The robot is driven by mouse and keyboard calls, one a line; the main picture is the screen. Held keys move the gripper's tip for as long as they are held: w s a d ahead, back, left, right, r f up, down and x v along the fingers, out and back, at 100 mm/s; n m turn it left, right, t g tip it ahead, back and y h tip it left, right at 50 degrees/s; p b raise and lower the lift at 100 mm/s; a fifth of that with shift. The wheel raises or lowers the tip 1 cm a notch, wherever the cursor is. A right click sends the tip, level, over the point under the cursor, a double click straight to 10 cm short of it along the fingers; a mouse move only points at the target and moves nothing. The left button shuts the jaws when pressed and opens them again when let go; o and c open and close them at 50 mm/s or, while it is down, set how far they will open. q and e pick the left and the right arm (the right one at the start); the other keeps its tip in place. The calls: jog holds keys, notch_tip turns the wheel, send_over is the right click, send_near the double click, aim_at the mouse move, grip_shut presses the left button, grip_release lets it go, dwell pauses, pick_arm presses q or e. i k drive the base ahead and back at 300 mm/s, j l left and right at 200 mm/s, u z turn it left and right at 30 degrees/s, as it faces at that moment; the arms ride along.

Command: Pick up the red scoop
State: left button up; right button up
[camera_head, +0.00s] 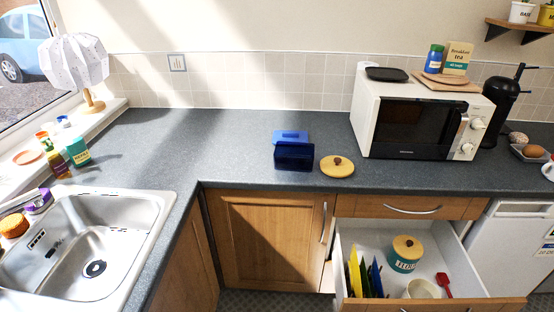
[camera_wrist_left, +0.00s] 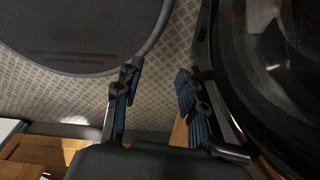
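The red scoop (camera_head: 443,283) lies in the open drawer (camera_head: 344,240) under the counter, towards the drawer's right side in the head view. In the same drawer are a teal jar with a yellow lid (camera_head: 405,255), a white bowl (camera_head: 422,288) and several upright coloured boards (camera_head: 364,275) at the left. My left gripper (camera_wrist_left: 158,78) shows only in the left wrist view. Its two fingers are apart with nothing between them, above a patterned floor. The scoop is not in that view. My right gripper is in neither view.
The drawer sticks out below the counter beside a white appliance (camera_head: 513,240). On the counter are a microwave (camera_head: 415,115), a blue box (camera_head: 294,157), a round yellow lid (camera_head: 337,167) and a sink (camera_head: 95,240). The counter's middle is mostly clear.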

aim_at(441, 278)
jog(key=l+u, duration=0.15)
jog(key=l, duration=0.4)
jog(key=l+u, duration=0.15)
jog(key=l, duration=0.45)
jog(key=k+l+u, duration=0.1)
jog(key=l, duration=0.45)
jog(key=k+l+u, duration=0.15)
jog(key=l, duration=0.4)
jog(key=l+u, duration=0.15)
jog(key=l, duration=0.4)
jog(key=k+l+u, duration=0.15)
jog(key=l, duration=0.4)
jog(key=k+l+u, duration=0.15)
jog(key=l, duration=0.35)
jog(key=k+l+u, duration=0.15)
jog(key=l, duration=0.35)
jog(key=k, duration=0.1)
